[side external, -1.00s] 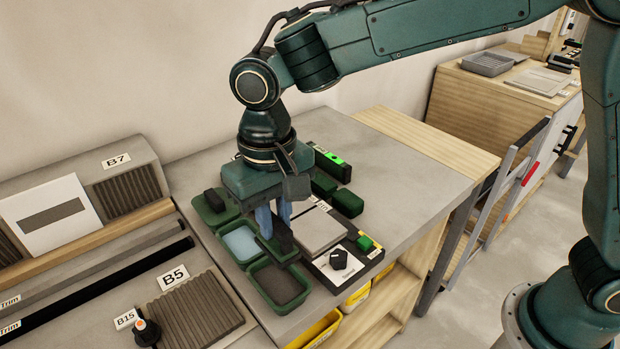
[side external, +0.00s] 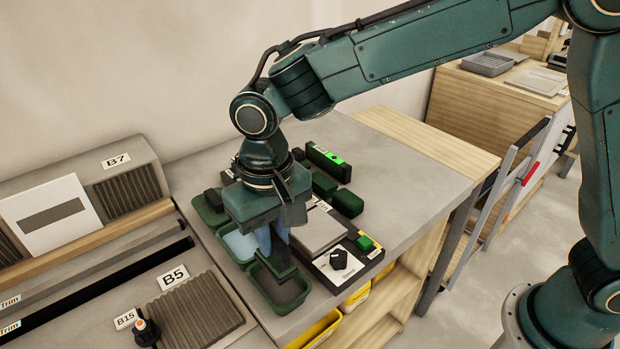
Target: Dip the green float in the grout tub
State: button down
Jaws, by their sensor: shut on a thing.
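My gripper (side external: 271,240) points down over the near end of a row of green tubs. Its blue fingers are shut on the green float (side external: 283,264), a dark green flat piece, partly hidden by the fingers. The float is over the far part of the grout tub (side external: 281,310), which holds dark grey grout. I cannot tell whether the float touches the grout.
A tub of pale blue liquid (side external: 238,246) and another green tub (side external: 207,214) stand behind. To the right are a grey tile (side external: 317,233), a black knob (side external: 338,259) and green blocks (side external: 347,203). A ribbed block labelled B5 (side external: 200,312) lies left. The right bench top is clear.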

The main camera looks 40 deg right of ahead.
aim_at(276, 259)
jog(key=shift+f, duration=2.85)
jog(key=shift+r, duration=0.15)
jog(key=shift+r, duration=2.15)
jog(key=shift+r, duration=0.1)
jog(key=shift+r, duration=1.85)
